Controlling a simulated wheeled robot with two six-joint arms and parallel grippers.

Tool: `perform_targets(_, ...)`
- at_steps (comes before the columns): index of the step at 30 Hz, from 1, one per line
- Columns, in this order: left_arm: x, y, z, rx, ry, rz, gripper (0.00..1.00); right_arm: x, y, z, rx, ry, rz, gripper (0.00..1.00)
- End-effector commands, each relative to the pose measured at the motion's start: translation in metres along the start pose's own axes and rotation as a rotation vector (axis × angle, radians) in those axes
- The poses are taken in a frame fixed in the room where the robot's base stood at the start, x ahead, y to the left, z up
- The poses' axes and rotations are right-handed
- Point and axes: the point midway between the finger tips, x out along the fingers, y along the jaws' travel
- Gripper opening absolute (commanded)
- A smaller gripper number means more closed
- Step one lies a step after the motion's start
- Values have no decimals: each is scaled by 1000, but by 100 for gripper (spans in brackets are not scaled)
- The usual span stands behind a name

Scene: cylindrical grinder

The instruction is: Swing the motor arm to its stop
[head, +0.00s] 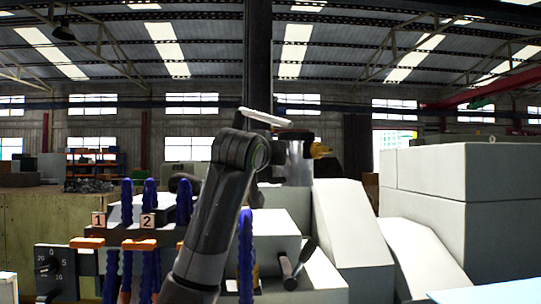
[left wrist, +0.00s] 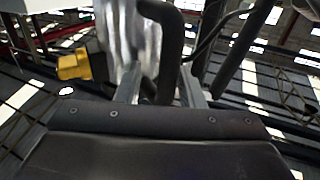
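The motor arm's silver motor (head: 298,165) with a yellow fitting (head: 320,150) stands behind my dark arm in the head view. In the left wrist view the silver motor (left wrist: 126,35) is at the upper left, with the yellow fitting (left wrist: 75,67) beside it. A dark bent handle (left wrist: 172,45) comes down between the two fingers of my left gripper (left wrist: 160,80). The fingers are apart, with a gap showing on the handle's left; contact on its right is unclear. In the head view my arm hides the left gripper. My right gripper is not seen.
Blue hoses (head: 185,200) and orange levers (head: 87,242) stand left of my arm. A black dial (head: 53,270) is at the lower left. Pale grey machine covers (head: 350,225) and a large grey housing (head: 430,172) fill the right. A black lever (head: 300,262) sticks up low in the middle.

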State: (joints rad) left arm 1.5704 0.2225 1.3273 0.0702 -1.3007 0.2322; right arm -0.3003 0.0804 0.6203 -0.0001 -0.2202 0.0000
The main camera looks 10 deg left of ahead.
Motion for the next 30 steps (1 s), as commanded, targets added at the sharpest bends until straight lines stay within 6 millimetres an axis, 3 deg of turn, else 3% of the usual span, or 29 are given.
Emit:
perform_targets(6,-3,0,1,0,0,-1,35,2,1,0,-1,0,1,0)
perform_targets(11,-21,0,3,1,3,0,35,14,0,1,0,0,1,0)
perform_targets(24,-126,1,4,1,5,0,35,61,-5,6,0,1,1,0)
perform_targets(30,-159,2,2,1,2,1,35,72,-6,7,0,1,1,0)
